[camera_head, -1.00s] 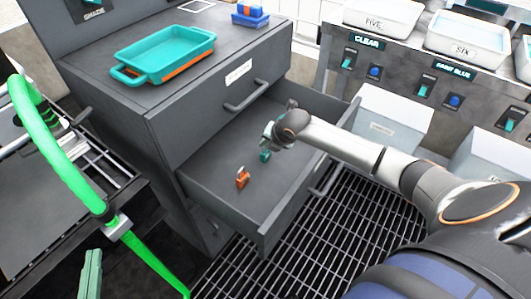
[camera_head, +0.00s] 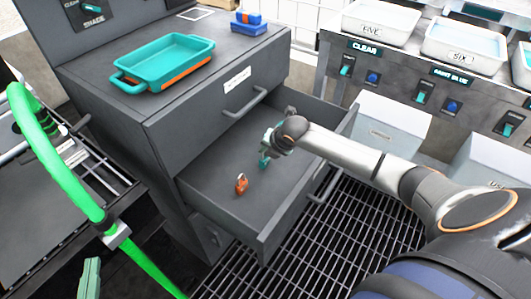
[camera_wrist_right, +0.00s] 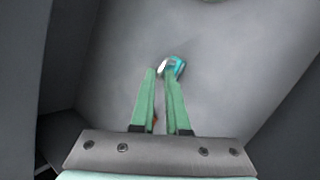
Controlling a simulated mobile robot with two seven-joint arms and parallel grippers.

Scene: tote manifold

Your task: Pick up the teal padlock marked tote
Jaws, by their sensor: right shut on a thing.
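The teal padlock (camera_head: 264,162) is at my right gripper (camera_head: 268,152), in the open drawer (camera_head: 215,200) of the grey cabinet. In the right wrist view the padlock (camera_wrist_right: 176,66) shows at the tips of the right gripper (camera_wrist_right: 163,75), with its pale shackle beside the left fingertip. The green fingers are close together and shut on it. Any marking on the padlock is too small to read. An orange padlock (camera_head: 241,184) stands on the drawer floor nearer the front left. My left gripper (camera_head: 89,278) shows only in part at the bottom left.
A teal tray (camera_head: 165,62) with orange beneath and a blue and orange block (camera_head: 249,20) sit on the cabinet top. A green hose (camera_head: 60,165) arches at the left. Pale bins (camera_head: 390,125) and a switch panel stand at the right. Floor grating lies below the drawer.

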